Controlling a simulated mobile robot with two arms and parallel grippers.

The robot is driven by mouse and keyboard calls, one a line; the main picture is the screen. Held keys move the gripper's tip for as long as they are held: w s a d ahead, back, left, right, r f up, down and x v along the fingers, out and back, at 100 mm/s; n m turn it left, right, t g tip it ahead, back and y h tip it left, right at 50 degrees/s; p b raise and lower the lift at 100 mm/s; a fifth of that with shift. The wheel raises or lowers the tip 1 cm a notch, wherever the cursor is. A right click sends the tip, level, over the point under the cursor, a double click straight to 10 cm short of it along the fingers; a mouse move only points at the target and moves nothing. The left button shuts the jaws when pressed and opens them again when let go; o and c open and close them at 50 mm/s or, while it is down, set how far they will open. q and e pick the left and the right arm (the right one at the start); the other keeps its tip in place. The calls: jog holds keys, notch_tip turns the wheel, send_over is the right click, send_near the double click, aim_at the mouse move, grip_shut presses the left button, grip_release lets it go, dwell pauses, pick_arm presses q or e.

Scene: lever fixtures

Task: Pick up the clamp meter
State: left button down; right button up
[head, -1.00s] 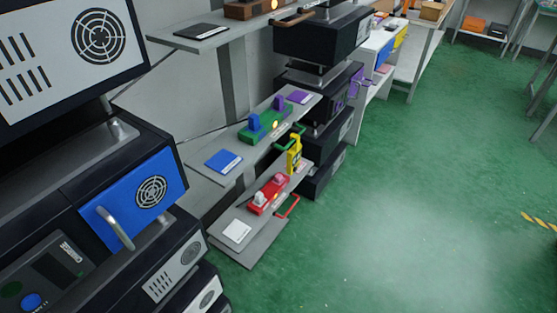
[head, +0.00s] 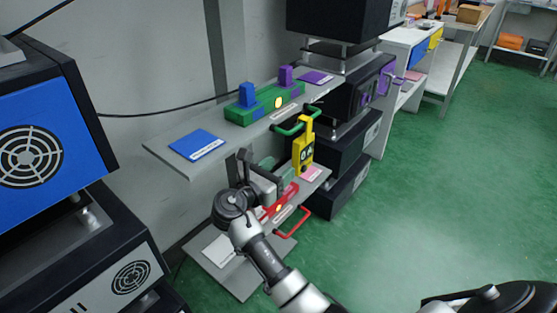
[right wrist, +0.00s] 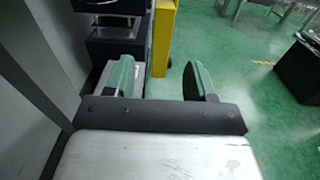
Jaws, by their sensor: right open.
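The yellow clamp meter (head: 304,147) stands upright at the right end of the lower shelf, its jaw end up near the green handle of the upper shelf. My right gripper (head: 270,170) is open and empty, just left of the meter over the lower shelf, apart from it. My left gripper is not in view.
The red lever fixture (head: 280,205) with its red handle (head: 293,223) sits below my right gripper, partly hidden by it. The green fixture (head: 262,104) with blue and purple levers is on the upper shelf. Black cabinets (head: 335,155) stand behind. Green floor (head: 440,190) is free at right.

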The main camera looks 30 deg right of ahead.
aim_at(303, 148)
jog(key=x, duration=0.5)
jog(key=shift+s+r+b, duration=0.1)
jog(key=shift+r+b, duration=0.25)
jog(key=b+x, duration=0.1)
jog(key=x, duration=0.4)
jog(key=shift+d, duration=0.4)
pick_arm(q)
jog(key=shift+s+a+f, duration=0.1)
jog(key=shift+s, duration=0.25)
pick_arm(e)
jog(key=shift+r, duration=0.1)
jog(key=shift+c, duration=0.4)
grip_shut()
